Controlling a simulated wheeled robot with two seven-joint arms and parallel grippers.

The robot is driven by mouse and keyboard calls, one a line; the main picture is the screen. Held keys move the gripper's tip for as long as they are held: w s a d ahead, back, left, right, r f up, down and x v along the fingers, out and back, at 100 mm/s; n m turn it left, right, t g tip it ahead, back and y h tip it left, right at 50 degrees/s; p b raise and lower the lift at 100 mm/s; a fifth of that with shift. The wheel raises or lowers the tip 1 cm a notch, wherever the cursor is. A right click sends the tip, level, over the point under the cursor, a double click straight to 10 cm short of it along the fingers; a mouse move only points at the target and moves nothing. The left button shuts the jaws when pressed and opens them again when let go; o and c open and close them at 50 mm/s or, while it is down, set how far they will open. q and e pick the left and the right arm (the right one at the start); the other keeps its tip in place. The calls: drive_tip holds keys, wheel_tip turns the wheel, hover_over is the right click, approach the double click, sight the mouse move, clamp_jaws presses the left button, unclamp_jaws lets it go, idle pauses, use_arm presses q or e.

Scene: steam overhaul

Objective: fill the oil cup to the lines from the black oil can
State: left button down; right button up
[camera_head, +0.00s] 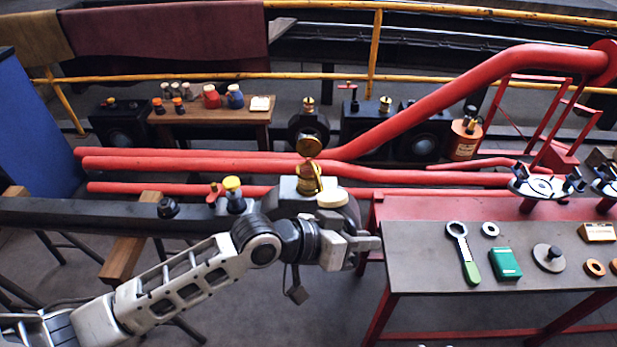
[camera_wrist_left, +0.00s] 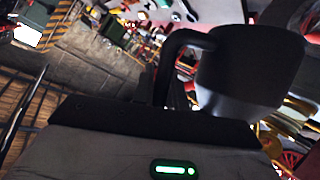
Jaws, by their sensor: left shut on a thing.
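A black can with a loop handle (camera_wrist_left: 250,70) fills the upper right of the left wrist view, close to the gripper. My left gripper (camera_head: 368,243) is shut on this black oil can, left of the grey bench. In the head view I cannot clearly separate the can from the dark shapes around the gripper. A brass cup-like fitting (camera_head: 308,178) stands on a pale block just behind and left of the gripper. Which fitting is the oil cup I cannot tell for sure, and no lines or oil level are readable. My right gripper is not in view.
Red pipes (camera_head: 210,165) run behind the gripper. The grey bench (camera_head: 430,275) at right holds a ring spanner (camera_head: 462,250), a green box (camera_head: 505,263) and rings. A yellow-topped fitting (camera_head: 232,184) stands on the dark bar at left. A small table (camera_head: 262,116) with jars stands behind.

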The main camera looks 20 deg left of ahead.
use_arm(q)
drive_tip(key=shift+w+r+p, duration=0.1)
drive_tip(key=shift+r+p, duration=0.35)
drive_tip(key=shift+r, duration=0.2)
drive_tip(key=shift+w+a+r+n+g+h+p, duration=0.1)
drive_tip(key=shift+r+n+g+h+p, duration=0.25)
drive_tip(key=shift+r+p, duration=0.25)
drive_tip(key=shift+r, duration=0.1)
idle(4.9)
drive_tip(key=shift+w+r+p, duration=0.1)
drive_tip(key=shift+r+p, duration=0.4)
drive_tip(key=shift+r, duration=0.05)
idle(1.2)
